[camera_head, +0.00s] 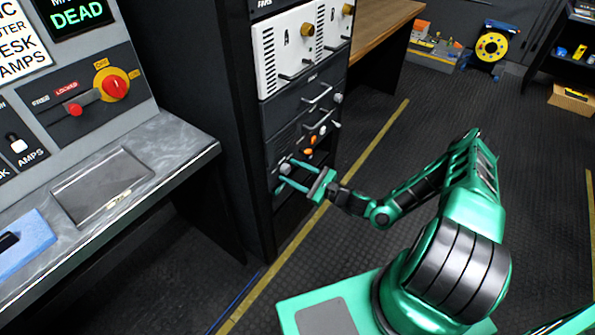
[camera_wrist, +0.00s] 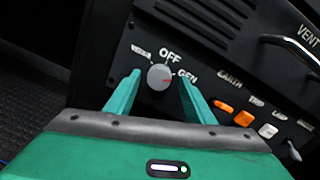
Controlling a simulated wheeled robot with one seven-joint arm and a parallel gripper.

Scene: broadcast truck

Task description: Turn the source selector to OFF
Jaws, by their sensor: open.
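The source selector is a round grey knob (camera_wrist: 159,77) on the dark rack panel. Its labels run in an arc: a small one at the left that I cannot read, OFF above, and GEN at the right. In the head view my gripper (camera_head: 283,178) reaches the low part of the rack, and the knob (camera_head: 285,168) shows small at the fingertips.
Rack handles (camera_head: 318,95) stick out above. A desk (camera_head: 165,150) with a control panel stands at the left. The floor right of the rack is open.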

